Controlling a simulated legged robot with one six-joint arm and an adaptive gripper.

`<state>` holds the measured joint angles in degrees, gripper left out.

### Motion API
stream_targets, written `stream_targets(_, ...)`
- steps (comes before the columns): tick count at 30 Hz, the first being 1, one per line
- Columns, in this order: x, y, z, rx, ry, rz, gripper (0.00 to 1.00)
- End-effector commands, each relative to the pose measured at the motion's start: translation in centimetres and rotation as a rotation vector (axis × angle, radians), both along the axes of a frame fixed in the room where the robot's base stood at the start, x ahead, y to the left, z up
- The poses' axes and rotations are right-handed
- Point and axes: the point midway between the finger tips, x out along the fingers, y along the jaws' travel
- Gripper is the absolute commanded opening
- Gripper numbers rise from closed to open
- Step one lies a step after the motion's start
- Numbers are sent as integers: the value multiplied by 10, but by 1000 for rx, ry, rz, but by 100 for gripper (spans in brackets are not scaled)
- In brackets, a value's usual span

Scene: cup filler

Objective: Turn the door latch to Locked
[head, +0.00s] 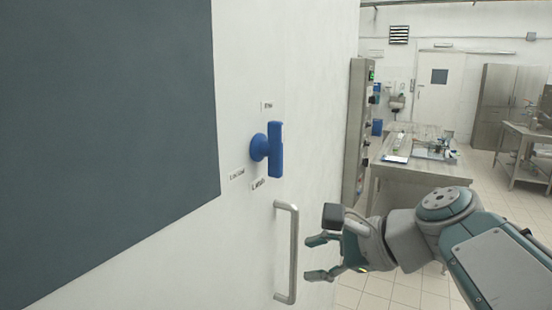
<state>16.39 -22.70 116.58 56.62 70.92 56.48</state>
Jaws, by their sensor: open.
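The blue door latch (275,150) sits on the white door, left of the picture's middle. Its long handle stands upright, and its round hub is on the left. Small labels surround it above, below and to the lower left; their text is too small to read surely. My gripper (318,257) is open and empty, its fingers pointing left. It is below and to the right of the latch, apart from it, and appears near the metal pull handle.
The metal pull handle (292,252) stands upright on the white door (235,235) below the latch. A dark panel (110,130) covers the door's left part. Behind are a steel table (430,172) with equipment, a tall cabinet (358,130) and open tiled floor (490,200).

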Motion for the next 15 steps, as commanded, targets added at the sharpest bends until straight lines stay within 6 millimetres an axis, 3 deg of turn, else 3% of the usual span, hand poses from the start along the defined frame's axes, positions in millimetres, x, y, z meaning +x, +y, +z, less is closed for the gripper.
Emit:
stream_targets(9, 47, -22, 95, 587, 175, -156, 57)
stream_targets(15, 59, -39, 135, 814, 246, -163, 57)
